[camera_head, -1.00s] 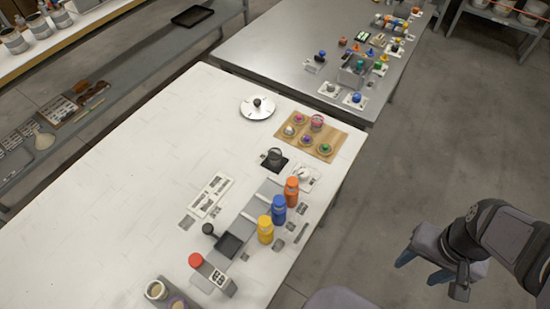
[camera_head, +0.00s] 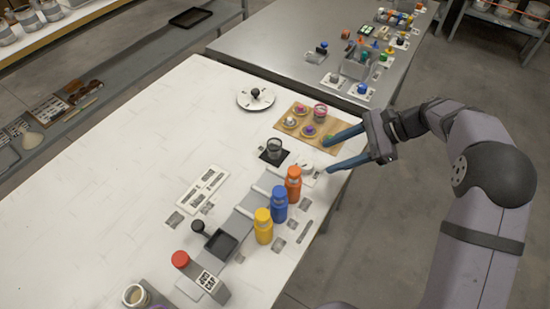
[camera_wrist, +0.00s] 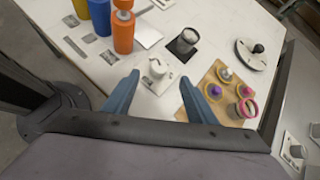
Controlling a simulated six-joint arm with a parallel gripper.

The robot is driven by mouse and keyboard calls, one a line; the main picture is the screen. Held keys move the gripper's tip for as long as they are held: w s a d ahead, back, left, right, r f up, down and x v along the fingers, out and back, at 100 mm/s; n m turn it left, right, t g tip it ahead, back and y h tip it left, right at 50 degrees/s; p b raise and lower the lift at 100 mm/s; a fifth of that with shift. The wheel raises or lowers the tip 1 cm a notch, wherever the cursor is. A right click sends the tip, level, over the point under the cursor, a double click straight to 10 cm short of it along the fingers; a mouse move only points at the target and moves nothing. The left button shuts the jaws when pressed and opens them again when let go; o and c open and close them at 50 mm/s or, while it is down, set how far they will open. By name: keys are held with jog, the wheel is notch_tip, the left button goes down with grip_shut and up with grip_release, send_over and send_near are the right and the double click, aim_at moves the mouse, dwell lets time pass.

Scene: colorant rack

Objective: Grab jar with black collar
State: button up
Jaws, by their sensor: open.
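A clear glass jar with a dark rim (camera_head: 274,146) stands upright on a black square mat (camera_head: 265,156); it may be the black-collar jar, but a collar is not distinct. It also shows at the upper middle of the wrist view (camera_wrist: 188,37). My gripper (camera_head: 328,155) is open and empty, with blue fingers reaching in from the right near the table edge, to the right of the jar and apart from it. In the wrist view my gripper (camera_wrist: 160,76) has its fingers spread on either side of a white dial unit (camera_wrist: 157,73), with the jar beyond.
A wooden board (camera_head: 335,127) holds several small coloured-top items and a pink-rimmed jar (camera_head: 320,112). Orange (camera_head: 293,184), blue (camera_head: 279,204) and yellow (camera_head: 263,226) bottles stand near the table edge. A round silver plate (camera_head: 256,99) lies behind.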

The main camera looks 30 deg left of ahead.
aim_at(282, 154)
jog(key=a, duration=0.2)
jog(key=a+f+m+g+y+b, duration=0.1)
jog(key=a, duration=0.2)
jog(key=w+a+f+g+y+b, duration=0.1)
jog(key=a, duration=0.2)
jog(key=shift+a+r+m+y, duration=0.1)
jog(key=shift+a+m+y, duration=0.2)
jog(key=shift+a+y, duration=0.2)
jog(key=shift+p+x, duration=0.7)
jog(key=shift+x, duration=2.9)
jog(key=c, duration=1.1)
